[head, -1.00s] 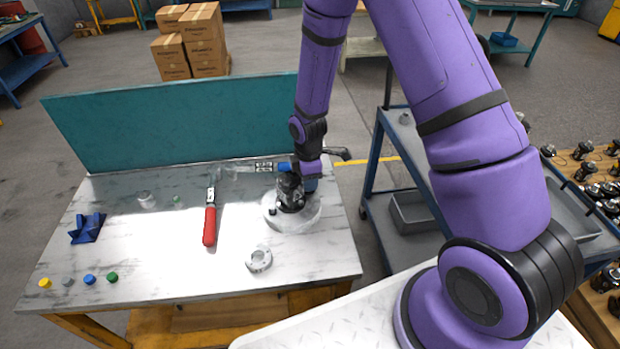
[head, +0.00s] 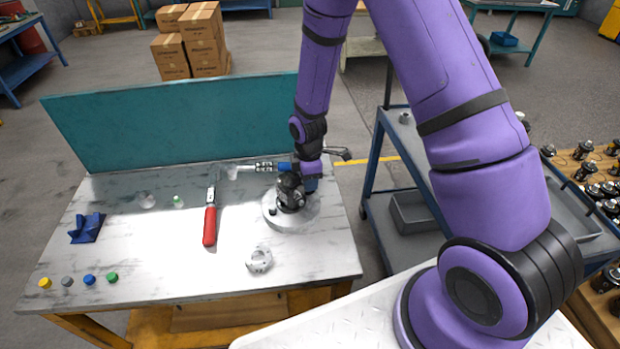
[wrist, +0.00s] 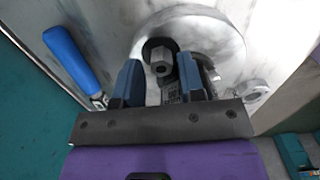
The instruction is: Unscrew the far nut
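The dark hydraulic motor (head: 288,194) stands on a round pale plate (head: 275,221) at the right of the worktable in the head view. In the wrist view, a grey hex nut (wrist: 160,64) stands up from the dark motor body. My gripper (wrist: 160,71) is open, its two blue-grey fingers on either side of the nut's line, with gaps visible to both sides. I cannot tell how far above or around the nut the tips are. In the head view my gripper (head: 309,183) is at the motor's back right, and the far nut is hidden.
A blue-handled tool (head: 270,166) lies behind the motor; its handle (wrist: 72,58) shows left of my fingers. A red-handled tool (head: 209,225) and a pale ring part (head: 260,260) lie on the table (head: 160,265). A teal panel (head: 180,125) borders the back.

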